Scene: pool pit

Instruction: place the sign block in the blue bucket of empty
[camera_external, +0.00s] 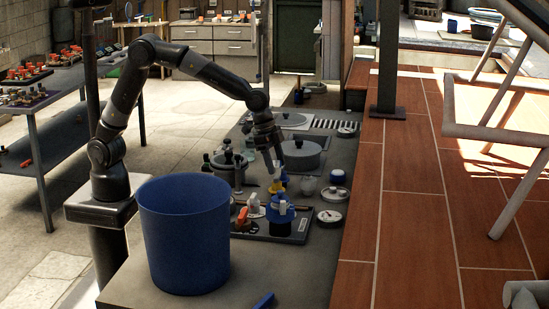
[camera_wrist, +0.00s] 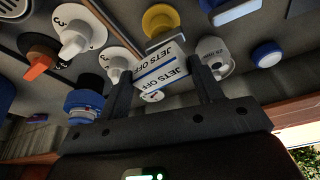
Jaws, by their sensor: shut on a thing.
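The sign block (camera_wrist: 163,66) is white with blue stripes and the words "JETS OFF". In the wrist view it sits between the two dark fingers of my gripper (camera_wrist: 160,82), which is shut on it. In the external view my gripper (camera_external: 277,175) points down over the far part of the counter, and the block is too small there to make out clearly. The large blue bucket (camera_external: 185,238) stands upright at the near end of the counter, left of and nearer the camera than my gripper. Its bottom inside is hidden.
A dark panel (camera_external: 262,232) with several knobs lies just right of the bucket. A lidded pot (camera_external: 300,155) and round fittings stand behind and beside my gripper. A small blue piece (camera_external: 264,300) lies at the near edge. A white knob (camera_wrist: 77,35) shows in the wrist view.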

